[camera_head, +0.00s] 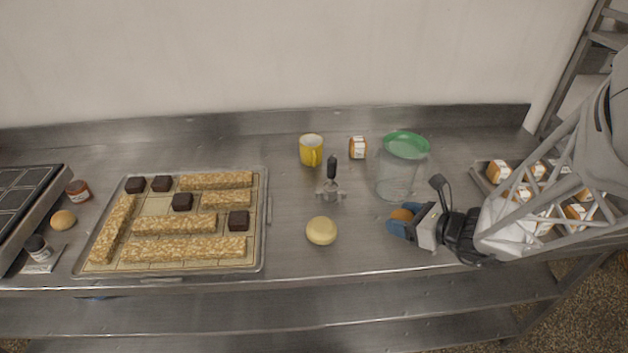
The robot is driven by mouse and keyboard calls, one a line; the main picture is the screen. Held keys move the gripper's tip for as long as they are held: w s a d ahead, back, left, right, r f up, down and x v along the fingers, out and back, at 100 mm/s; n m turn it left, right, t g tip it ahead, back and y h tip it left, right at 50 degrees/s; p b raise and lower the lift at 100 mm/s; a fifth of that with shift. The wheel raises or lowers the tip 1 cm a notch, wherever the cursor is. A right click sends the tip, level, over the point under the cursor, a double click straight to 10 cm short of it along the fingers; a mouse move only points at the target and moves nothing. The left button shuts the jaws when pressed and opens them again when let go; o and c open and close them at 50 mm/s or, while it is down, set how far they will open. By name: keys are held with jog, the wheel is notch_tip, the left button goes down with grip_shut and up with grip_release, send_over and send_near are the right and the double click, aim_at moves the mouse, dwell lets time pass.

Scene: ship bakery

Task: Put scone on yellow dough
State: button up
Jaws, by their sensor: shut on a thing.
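The yellow dough (321,231) is a pale yellow round lump on the steel counter, near the middle of the view. My gripper (399,220) is to its right, with its blue fingers shut on a small orange-brown round thing, which looks like the scone (402,215). The fingers hide part of it. The gripper and the dough are apart, with bare counter between them. I cannot tell how high the scone is above the counter. Another round bun (63,220) lies at the far left.
A clear container with a green lid (406,146) stands just behind my gripper. A yellow mug (311,150), a small labelled jar (358,147) and a dark-handled tool (331,180) stand behind the dough. A tray (262,225) of oat bars and dark cubes fills the left.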

jog(key=s+a+n+g+y, duration=0.1)
jog(key=s+a+n+g, duration=0.1)
jog(key=s+a, duration=0.2)
jog(key=s+a+n+g+y, duration=0.2)
jog(key=s+a+n+g, duration=0.1)
jog(key=a, duration=0.7)
jog(key=shift+s, duration=0.8)
jog(key=shift+w+a, duration=0.1)
jog(key=shift+a, duration=0.05)
send_over(322, 224)
jog(key=shift+f, duration=0.7)
jog(key=shift+f, duration=1.75)
jog(key=shift+f, duration=0.15)
